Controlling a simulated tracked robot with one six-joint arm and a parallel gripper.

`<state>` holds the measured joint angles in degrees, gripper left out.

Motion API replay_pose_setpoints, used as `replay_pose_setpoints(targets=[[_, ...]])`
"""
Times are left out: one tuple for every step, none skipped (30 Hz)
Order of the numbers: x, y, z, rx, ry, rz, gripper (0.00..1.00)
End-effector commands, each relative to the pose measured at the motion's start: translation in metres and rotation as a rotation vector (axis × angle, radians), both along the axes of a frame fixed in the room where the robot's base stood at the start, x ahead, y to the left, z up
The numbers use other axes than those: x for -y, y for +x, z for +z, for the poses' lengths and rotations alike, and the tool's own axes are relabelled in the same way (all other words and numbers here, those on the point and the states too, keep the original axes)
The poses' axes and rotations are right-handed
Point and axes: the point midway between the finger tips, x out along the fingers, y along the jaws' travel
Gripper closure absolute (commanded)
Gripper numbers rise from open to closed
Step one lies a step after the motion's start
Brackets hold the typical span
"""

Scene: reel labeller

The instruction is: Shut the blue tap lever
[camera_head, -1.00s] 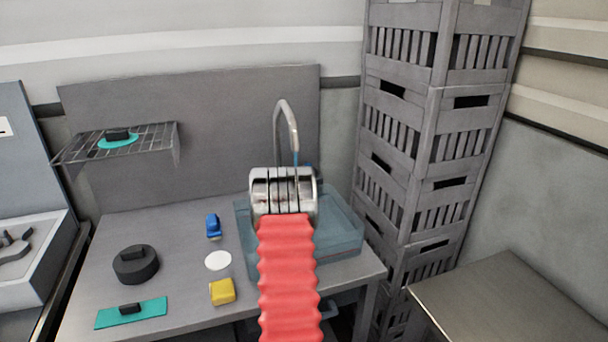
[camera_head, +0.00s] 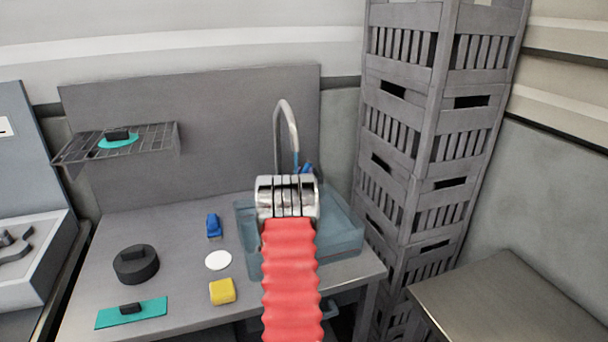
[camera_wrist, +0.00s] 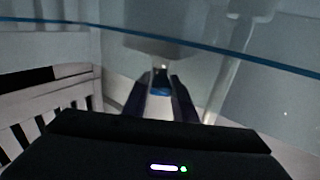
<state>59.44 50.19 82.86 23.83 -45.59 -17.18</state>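The blue tap lever (camera_head: 307,168) shows in the head view just above my wrist, beside the foot of the curved metal tap (camera_head: 291,125). My arm hides its lower part. In the wrist view, my gripper (camera_wrist: 161,98) has two dark fingers standing apart. A small blue piece (camera_wrist: 161,92), which looks like the lever, shows in the gap between them. I cannot tell whether the fingers touch it. The head view does not show my fingers, as my own wrist covers them.
The clear blue-tinted basin (camera_head: 345,238) surrounds the tap area, and its blue rim (camera_wrist: 225,52) crosses the wrist view. A blue bottle (camera_head: 213,226), yellow block (camera_head: 222,291) and white disc (camera_head: 218,260) stand left on the bench. Stacked grey crates (camera_head: 400,150) stand close on the right.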

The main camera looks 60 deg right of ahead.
Motion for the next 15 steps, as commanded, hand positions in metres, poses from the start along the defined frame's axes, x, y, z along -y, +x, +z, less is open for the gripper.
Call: replay_pose_setpoints(targets=[[-0.0001,0.0001,0.0,0.0,0.0,0.0,0.79],[-0.0001,0.0001,0.0001,0.0,0.0,0.0,0.81],[-0.0001,0.0001,0.0001,0.0,0.0,0.0,0.84],[-0.0001,0.0001,0.0001,0.0,0.0,0.0,0.86],[-0.0001,0.0002,0.0001,0.0,0.0,0.0,0.88],[-0.0001,0.0002,0.0001,0.0,0.0,0.0,0.91],[-0.0002,0.0003,0.0001,0.0,0.0,0.0,0.93],[-0.0002,0.0003,0.0001,0.0,0.0,0.0,0.95],[-0.0002,0.0003,0.0001,0.0,0.0,0.001,0.98],[-0.0002,0.0004,0.0001,0.0,0.0,0.001,1.0],[-0.0002,0.0004,0.0001,0.0,0.0,0.001,1.0],[-0.0003,0.0004,0.0001,0.0,0.0,0.001,1.0],[-0.0003,0.0004,0.0001,0.0,0.0,0.001,1.0],[-0.0003,0.0005,0.0001,0.0,0.0,0.001,1.0],[-0.0003,0.0005,0.0001,0.0,0.0,0.001,1.0]])
